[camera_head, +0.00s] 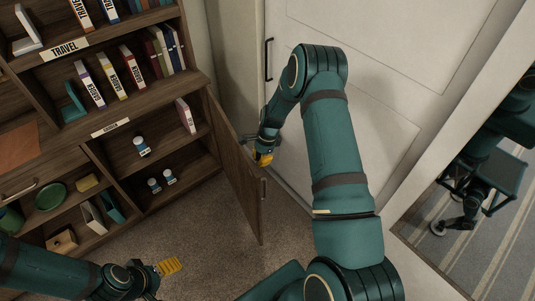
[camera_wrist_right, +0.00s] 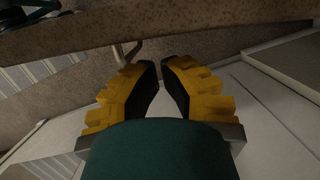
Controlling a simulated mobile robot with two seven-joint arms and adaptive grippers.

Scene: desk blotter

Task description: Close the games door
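The wooden cabinet door (camera_head: 236,165) stands swung out from the right side of the shelf unit, with a small bar handle (camera_head: 263,190) near its free edge. The lettering on the small label (camera_head: 110,127) above this compartment is too small to read surely. My right gripper (camera_head: 263,158) is at the door's right, outer side, near its upper edge; contact cannot be made out. In the right wrist view its yellow fingers (camera_wrist_right: 162,66) have a narrow empty gap, with a brown wooden slab (camera_wrist_right: 200,18) ahead. My left gripper (camera_head: 170,266) is low at left, away from the door.
Behind the door, the open compartment holds a book (camera_head: 186,116) and several small bottles (camera_head: 141,146). Shelves of books and other objects fill the left. A white panelled door (camera_head: 380,130) stands behind my right arm. Carpet (camera_head: 205,235) is clear below the cabinet door.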

